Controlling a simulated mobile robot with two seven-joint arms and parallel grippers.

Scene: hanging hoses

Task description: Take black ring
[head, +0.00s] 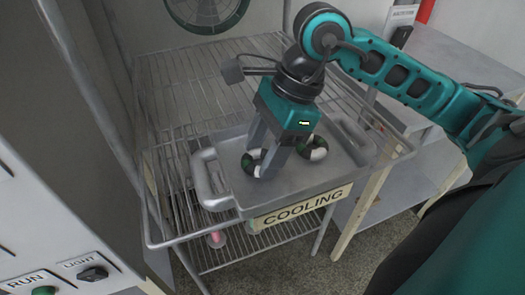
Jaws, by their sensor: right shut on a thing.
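A metal tray (225,178) with raised handles sits on the wire rack, and two rings lie in it. The left ring (248,163) is dark, black-green, with a white part. The right ring (315,149) has similar dark and white parts. My right gripper (261,160) reaches down into the tray and is shut on the left ring, whose middle is partly hidden by the fingers. The ring still appears low, at the tray floor; I cannot tell whether it touches. My left gripper is not in view.
The wire rack (165,85) has a COOLING sign (302,204) at its front and a lower shelf with a pink item (216,239). A grey table (440,70) stands right. A panel with RUN and LIGHT controls (92,273) is at lower left.

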